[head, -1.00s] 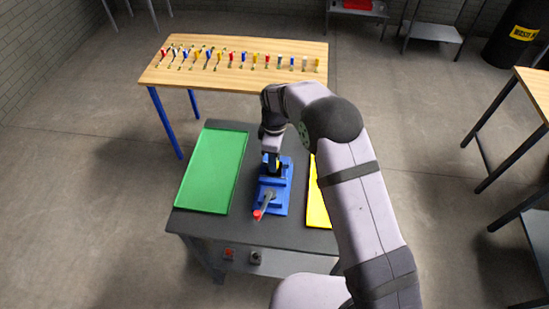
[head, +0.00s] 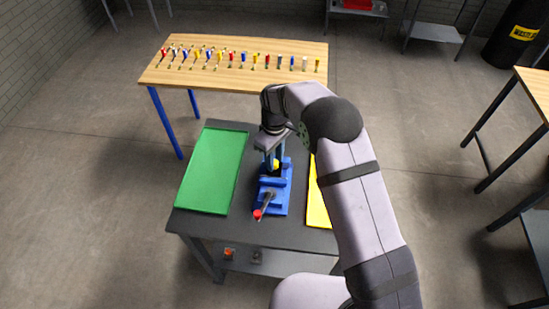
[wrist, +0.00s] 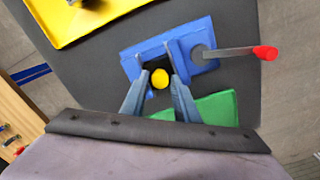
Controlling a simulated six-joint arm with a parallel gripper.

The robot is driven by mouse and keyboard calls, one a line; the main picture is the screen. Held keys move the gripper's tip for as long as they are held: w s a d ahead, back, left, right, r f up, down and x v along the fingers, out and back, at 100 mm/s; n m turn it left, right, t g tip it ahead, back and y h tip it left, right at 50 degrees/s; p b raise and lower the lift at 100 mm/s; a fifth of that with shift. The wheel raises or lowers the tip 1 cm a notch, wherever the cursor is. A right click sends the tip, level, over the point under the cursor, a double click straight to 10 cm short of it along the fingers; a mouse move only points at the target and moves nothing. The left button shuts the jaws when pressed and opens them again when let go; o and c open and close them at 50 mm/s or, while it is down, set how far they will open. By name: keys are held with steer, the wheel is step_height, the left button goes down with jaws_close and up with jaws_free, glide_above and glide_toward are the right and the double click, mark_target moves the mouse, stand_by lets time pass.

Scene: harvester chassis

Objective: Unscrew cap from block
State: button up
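A round yellow cap (head: 276,166) shows at the blue vise, under my gripper (head: 271,158). In the wrist view, the cap (wrist: 160,78) lies between the two fingers of my gripper (wrist: 158,88), with gaps at both sides. My gripper is open and points down over the vise. The blue vise (wrist: 204,54) has a grey handle with a red knob (wrist: 266,53). A dark patch around the cap may be the block in the vise; its shape is mostly hidden by the cap and fingers.
A green tray (head: 213,172) lies left of the vise and a yellow tray (head: 318,200) right of it, on a dark workbench (head: 250,226). A wooden table (head: 200,76) behind holds several coloured tools in rows. My arm hides part of the bench's right side.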

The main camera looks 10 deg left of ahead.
steer(key=shift+m, duration=0.3)
steer(key=m, duration=0.4)
steer(key=shift+m, duration=0.3)
jaws_close()
steer(key=n, duration=0.5)
steer(key=shift+n, duration=0.4)
